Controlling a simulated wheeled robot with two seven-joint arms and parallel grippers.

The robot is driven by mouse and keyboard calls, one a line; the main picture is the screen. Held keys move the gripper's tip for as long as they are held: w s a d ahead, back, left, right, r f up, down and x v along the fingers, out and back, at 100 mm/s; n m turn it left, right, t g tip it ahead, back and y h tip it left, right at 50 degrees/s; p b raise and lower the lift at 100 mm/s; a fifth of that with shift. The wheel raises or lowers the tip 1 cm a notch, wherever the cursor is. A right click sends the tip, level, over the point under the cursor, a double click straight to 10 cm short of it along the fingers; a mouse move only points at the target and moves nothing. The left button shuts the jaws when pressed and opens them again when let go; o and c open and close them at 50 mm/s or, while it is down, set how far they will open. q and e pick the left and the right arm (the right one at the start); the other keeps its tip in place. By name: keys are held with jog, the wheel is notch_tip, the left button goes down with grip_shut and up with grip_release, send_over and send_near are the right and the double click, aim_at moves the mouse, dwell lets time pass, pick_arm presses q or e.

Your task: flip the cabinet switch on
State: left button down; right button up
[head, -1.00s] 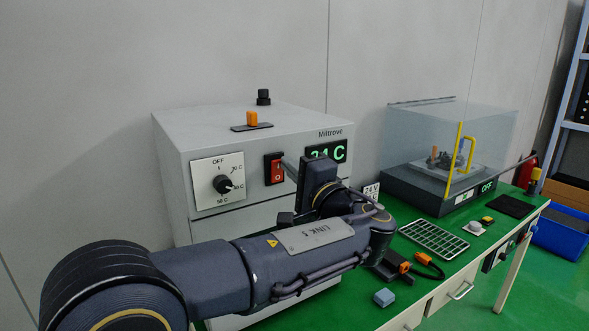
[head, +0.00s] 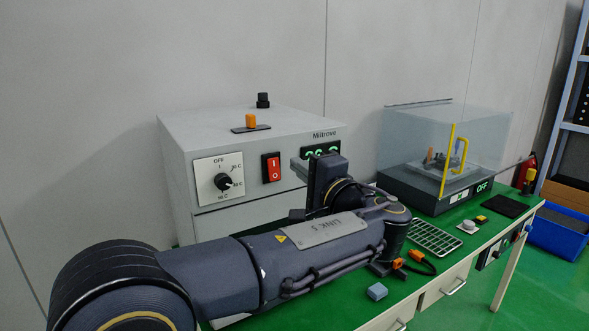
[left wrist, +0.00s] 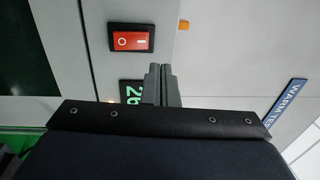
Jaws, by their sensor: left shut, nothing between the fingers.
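The cabinet (head: 240,135) is a pale grey box on the green bench. Its red rocker switch (head: 271,167), marked I and O, sits in a black frame on the front, between the dial and the green display. In the left wrist view the switch (left wrist: 131,38) shows whole and bright red; which side is pressed in is hard to tell. My left gripper (head: 298,165) is shut and empty, just right of the switch and in front of the display. Its fingertips (left wrist: 159,71) appear apart from the switch. My right gripper is not in view.
A dial (head: 222,183) is left of the switch. The display (left wrist: 132,93) reads 26, partly hidden by my fingers. An orange knob (head: 251,121) stands on the cabinet top. A clear-covered box (head: 440,150), a wire rack (head: 437,237) and a blue block (head: 377,291) are to the right.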

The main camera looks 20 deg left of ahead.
pick_arm(q)
jog(key=v, duration=0.7)
jog(key=shift+s+d+r+b, duration=0.2)
jog(key=shift+r+b, duration=0.25)
jog(key=shift+r, duration=0.3)
jog(key=s+a+f+n+g+h+p, duration=0.1)
jog(key=s+a+f+g+h, duration=0.2)
jog(key=a+f, duration=0.5)
jog(key=s+a+f+g+h, duration=0.3)
jog(key=a+f+g+h, duration=0.1)
jog(key=a+f, duration=0.4)
jog(key=s+f+n+g+h+p, duration=0.15)
jog(key=s+f+n+h, duration=0.25)
jog(key=s+f+h, duration=0.55)
jog(key=s+d+f+n+t+h, duration=0.1)
jog(key=s+d+n, duration=0.3)
jog(key=s, duration=0.5)
jog(key=d+f, duration=0.1)
jog(key=d, duration=0.1)
jog(key=shift+s+d+f+n+t+h, duration=0.3)
jog(key=shift+s+f+n+t+h, duration=0.05)
jog(key=shift+n, duration=0.05)
